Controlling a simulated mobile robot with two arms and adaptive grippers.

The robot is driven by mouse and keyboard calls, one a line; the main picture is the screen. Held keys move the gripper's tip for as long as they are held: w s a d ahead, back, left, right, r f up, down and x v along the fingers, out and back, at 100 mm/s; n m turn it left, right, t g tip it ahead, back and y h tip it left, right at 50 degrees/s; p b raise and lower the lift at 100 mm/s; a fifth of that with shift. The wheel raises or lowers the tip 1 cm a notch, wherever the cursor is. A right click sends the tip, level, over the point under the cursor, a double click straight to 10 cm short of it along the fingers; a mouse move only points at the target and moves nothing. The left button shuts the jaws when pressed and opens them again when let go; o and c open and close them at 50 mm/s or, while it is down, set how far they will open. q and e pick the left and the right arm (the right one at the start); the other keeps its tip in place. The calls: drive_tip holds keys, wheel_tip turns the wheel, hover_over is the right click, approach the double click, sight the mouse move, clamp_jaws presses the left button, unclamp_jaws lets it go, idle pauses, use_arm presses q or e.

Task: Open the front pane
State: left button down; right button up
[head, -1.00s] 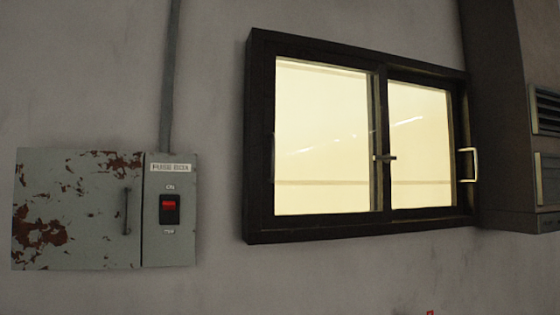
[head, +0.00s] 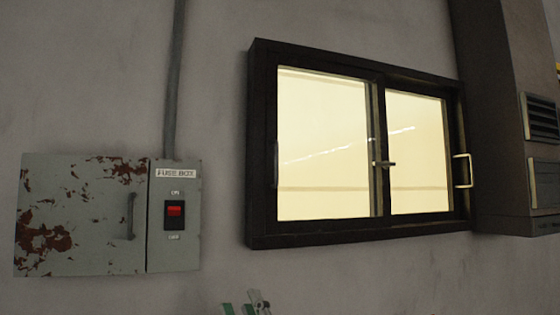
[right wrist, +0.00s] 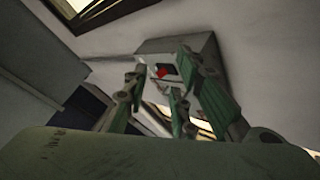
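The window (head: 258,150) is a dark-framed slider on the wall, with two bright panes side by side. The left pane (head: 322,140) has a dark upright handle (head: 275,165) at its left edge. The right pane (head: 418,150) has a pale metal handle (head: 463,170) at the right side of the frame. A small latch (head: 385,164) sits where the panes meet. My right gripper (head: 246,303) just shows at the bottom edge, below the window and apart from it. In the right wrist view its green fingers (right wrist: 172,100) are spread and empty. My left gripper is out of view.
A rusty grey fuse box (head: 80,215) with a red switch (head: 174,211) hangs left of the window. A conduit (head: 173,80) runs up from it. A large vented cabinet (head: 495,120) stands close to the window's right side. The wall below the window is clear.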

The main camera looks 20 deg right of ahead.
drive_tip(key=s+a+r+n+g+y, duration=0.2)
drive_tip(key=a+r+n+g+y, duration=0.4)
drive_tip(key=n, duration=0.5)
drive_tip(key=s+a+r+n+g+y, duration=0.2)
drive_tip(key=a+r+n+g+y, duration=0.3)
drive_tip(key=n+g+y, duration=0.45)
drive_tip(key=n+t+h, duration=0.1)
drive_tip(key=t+h, duration=0.7)
drive_tip(key=h, duration=1.2)
approach(280, 160)
drive_tip(key=s+a, duration=0.2)
drive_tip(key=s, duration=0.2)
drive_tip(key=p+x, duration=0.1)
drive_tip(key=x, duration=0.1)
drive_tip(key=p+x, duration=0.1)
drive_tip(key=x, duration=0.2)
drive_tip(key=p+x, duration=0.2)
drive_tip(key=x, duration=0.1)
drive_tip(key=shift+a+f, duration=0.15)
drive_tip(key=shift+f, duration=0.2)
drive_tip(key=shift+c, duration=0.4)
clamp_jaws()
